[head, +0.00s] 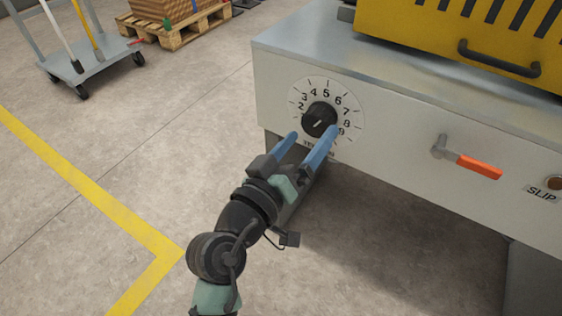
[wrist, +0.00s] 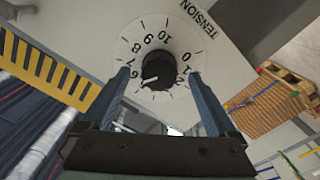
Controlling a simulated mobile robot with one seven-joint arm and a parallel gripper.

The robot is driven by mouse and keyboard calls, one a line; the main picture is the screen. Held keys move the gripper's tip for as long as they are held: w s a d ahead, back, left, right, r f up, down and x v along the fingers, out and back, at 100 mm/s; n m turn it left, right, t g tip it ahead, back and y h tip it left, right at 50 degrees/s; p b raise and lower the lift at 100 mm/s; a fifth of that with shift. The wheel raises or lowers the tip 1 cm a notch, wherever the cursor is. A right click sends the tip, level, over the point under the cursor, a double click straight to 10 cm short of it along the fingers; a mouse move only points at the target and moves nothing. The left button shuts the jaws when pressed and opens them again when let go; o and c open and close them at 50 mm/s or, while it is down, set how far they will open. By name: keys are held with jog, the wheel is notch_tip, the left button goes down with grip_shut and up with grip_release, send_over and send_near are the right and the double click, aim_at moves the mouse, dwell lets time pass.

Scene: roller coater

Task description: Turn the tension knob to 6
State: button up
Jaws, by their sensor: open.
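The tension knob (head: 319,120) is a round black knob on a white dial plate (head: 353,108) with numbers, on the machine's front panel. It also shows in the wrist view (wrist: 158,68), centred between my fingers. A short white line marks its face; it slants up to the right in the head view. The exact number it points to is hard to tell. My gripper (head: 312,137) is open, with its blue fingers pointing at the panel. In the wrist view the fingertips (wrist: 159,76) lie on either side of the knob, with gaps. Whether they reach its depth is unclear.
An orange-handled lever (head: 478,167) and a SLIP label (head: 544,193) are right of the dial. A yellow guard with a dark handle (head: 498,58) sits on top. A grey cart (head: 95,58) and a wooden pallet (head: 178,30) stand behind left.

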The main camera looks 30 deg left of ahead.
jog(key=s+p, duration=0.2)
jog(key=s, duration=0.9)
jog(key=shift+a, duration=0.25)
